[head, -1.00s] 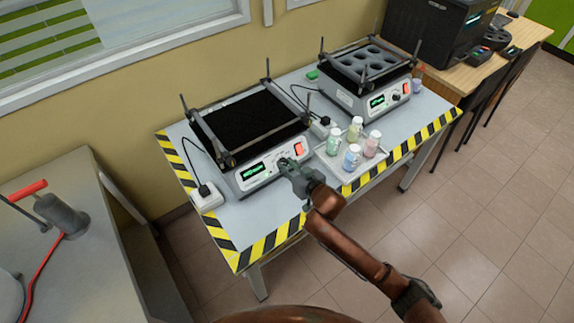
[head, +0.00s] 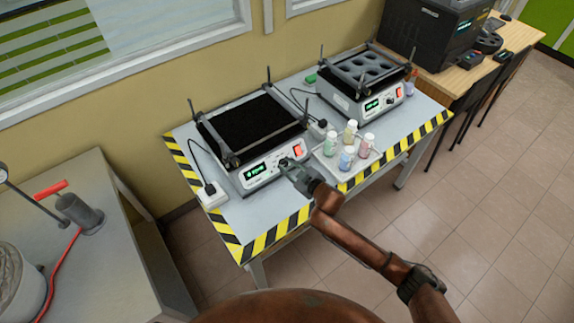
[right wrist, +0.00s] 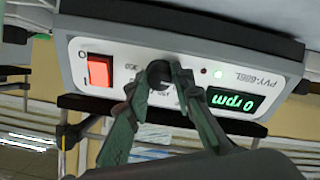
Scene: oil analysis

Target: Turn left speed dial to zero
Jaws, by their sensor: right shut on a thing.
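The left shaker (head: 228,160) has a black platform and a pale front panel. Its speed dial is a dark round knob, seen in the right wrist view (right wrist: 157,70). My right gripper (head: 287,166) is at this dial, with its fingers shut on the knob from both sides, as the right wrist view also shows (right wrist: 159,77). The shaker's green display (right wrist: 236,102) appears upside down there and reads 0 rpm. The red power switch (right wrist: 100,70) is on the other side of the dial. The fingers hide part of the panel markings. My left gripper is not in view.
A tray (head: 352,180) with several capped bottles stands right of the left shaker, close to my right gripper. A second shaker (head: 368,105) stands farther back right. A white power socket (head: 213,196) lies left of the left shaker.

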